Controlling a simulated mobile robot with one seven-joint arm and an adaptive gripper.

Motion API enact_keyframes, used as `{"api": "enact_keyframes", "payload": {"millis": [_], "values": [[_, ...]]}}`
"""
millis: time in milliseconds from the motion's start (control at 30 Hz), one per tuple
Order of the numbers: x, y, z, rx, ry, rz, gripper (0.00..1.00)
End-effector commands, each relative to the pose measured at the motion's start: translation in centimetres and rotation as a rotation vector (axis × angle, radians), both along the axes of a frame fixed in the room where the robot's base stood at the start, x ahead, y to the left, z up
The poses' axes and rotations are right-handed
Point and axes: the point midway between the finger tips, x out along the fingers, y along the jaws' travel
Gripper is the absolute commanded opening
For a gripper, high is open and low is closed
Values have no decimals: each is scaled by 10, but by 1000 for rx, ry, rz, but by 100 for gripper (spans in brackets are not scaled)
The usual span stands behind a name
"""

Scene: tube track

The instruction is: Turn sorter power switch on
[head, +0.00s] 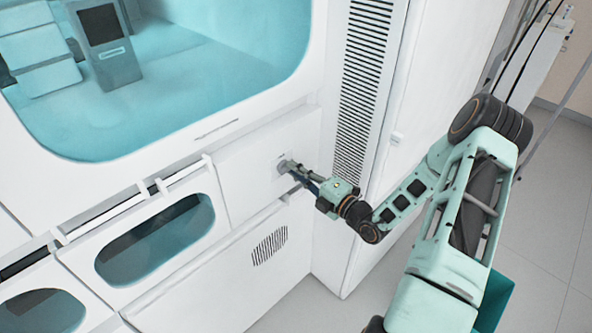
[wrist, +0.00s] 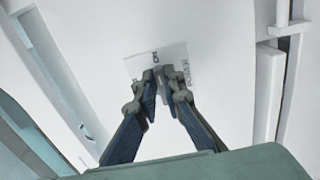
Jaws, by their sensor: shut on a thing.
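The sorter (head: 211,137) is a large white cabinet with a teal-tinted window. Its power switch sits on a small light-grey plate (head: 279,167) on the front panel, right of the drawers. In the wrist view the label plate (wrist: 137,66) carries dark lettering, partly covered by my fingers. My gripper (head: 289,169) reaches the switch from the right. In the wrist view my gripper (wrist: 158,78) has its fingertips close together over the middle of the plate, shut on the switch. The switch itself is mostly hidden between them, so I cannot tell its position.
Drawers with oval tinted windows (head: 155,240) and a white rail lie left of the switch. A round vent (head: 270,246) is below it. A tall slotted grille (head: 366,75) stands to the right. Open grey floor (head: 545,225) lies right of my arm.

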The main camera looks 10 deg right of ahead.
Motion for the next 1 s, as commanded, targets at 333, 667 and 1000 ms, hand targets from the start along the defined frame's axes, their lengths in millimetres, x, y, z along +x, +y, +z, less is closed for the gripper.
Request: {"api": "enact_keyframes", "payload": {"millis": [333,667,1000], "values": [[-1,0,-1,0,2,1,26],[-7,-5,-1,-1,2,-1,26],[-64,-40,0,0,2,-4,26]]}}
